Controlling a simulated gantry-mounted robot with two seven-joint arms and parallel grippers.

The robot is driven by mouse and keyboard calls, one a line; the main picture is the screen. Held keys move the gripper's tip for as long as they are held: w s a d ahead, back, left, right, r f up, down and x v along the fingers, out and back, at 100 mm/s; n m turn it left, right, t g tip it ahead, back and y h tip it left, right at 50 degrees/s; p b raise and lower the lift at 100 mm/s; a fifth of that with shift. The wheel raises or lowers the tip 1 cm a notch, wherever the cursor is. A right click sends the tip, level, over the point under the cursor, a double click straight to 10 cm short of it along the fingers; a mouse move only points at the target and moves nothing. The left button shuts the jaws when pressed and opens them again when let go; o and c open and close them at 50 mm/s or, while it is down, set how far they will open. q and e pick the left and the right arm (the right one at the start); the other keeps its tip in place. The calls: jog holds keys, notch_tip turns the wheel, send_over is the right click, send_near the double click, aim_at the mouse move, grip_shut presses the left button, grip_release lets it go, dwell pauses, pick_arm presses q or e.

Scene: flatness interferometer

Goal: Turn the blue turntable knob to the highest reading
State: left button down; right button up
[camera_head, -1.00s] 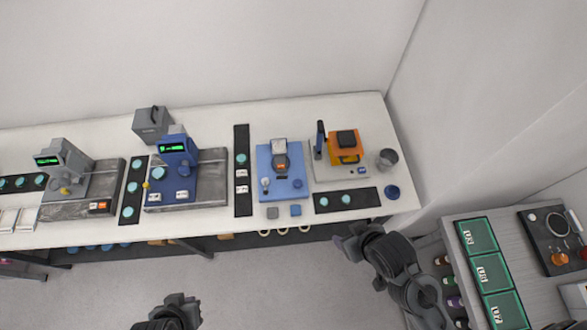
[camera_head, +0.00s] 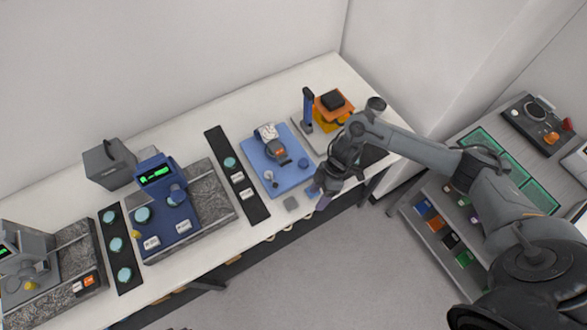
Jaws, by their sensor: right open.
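The blue instrument plate (camera_head: 292,183) lies on the white bench near its front edge. A small round dark blue knob (camera_head: 303,162) sits on the plate's right side. A grey instrument head with an orange display (camera_head: 279,152) stands on the plate; its reading is too small to make out. My right gripper (camera_head: 319,194) is open and empty, beside the plate's front right corner and apart from the knob. The arm comes in from the right. My left gripper is not in view.
An orange device (camera_head: 329,103) with a dark top stands behind my right gripper.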

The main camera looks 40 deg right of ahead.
jog(key=w+d+r+t+h+b, duration=0.1)
jog(key=w+d+r+t+b, duration=0.15)
jog(key=w+d, duration=0.45)
jog(key=h, duration=0.1)
send_near(304, 162)
jog(key=shift+t, duration=0.25)
jog(key=x, duration=0.8)
jog(key=shift+s+a+f, duration=0.15)
jog(key=shift+s+f, duration=0.05)
jog(key=shift+f, duration=0.1)
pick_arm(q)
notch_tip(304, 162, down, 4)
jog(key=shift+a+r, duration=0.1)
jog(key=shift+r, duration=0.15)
pick_arm(e)
jog(key=shift+c, duration=0.3)
jog(key=c, duration=1)
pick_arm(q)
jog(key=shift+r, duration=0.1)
pick_arm(e)
jog(key=shift+o, duration=0.2)
